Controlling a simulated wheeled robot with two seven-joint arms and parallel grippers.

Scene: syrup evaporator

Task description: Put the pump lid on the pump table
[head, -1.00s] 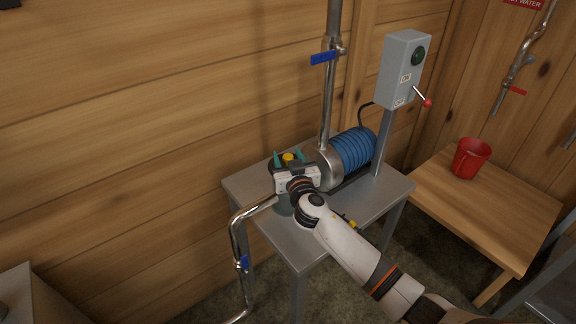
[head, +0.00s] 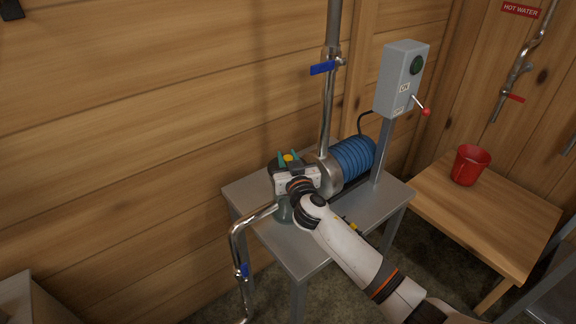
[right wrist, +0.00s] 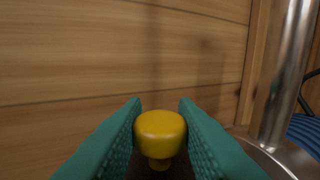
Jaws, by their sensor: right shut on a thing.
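My right gripper (head: 288,158) is shut on a yellow knob (right wrist: 160,133), which sits between its teal fingers in the right wrist view. The knob belongs to a dark round piece, seemingly the pump lid (head: 275,168), mostly hidden behind the gripper. Whether the lid touches the pump or is lifted off it cannot be told. The pump's metal body and blue ribbed motor (head: 354,158) stand on the grey metal pump table (head: 378,203). My right arm crosses above the table's front part. My left gripper is not in view.
A grey switch box (head: 400,80) with a red-tipped lever stands on a post at the table's back right. A vertical pipe (head: 328,115) rises from the pump; a bent pipe (head: 238,243) runs at front left. A red mug (head: 470,165) stands on a wooden table (head: 500,215).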

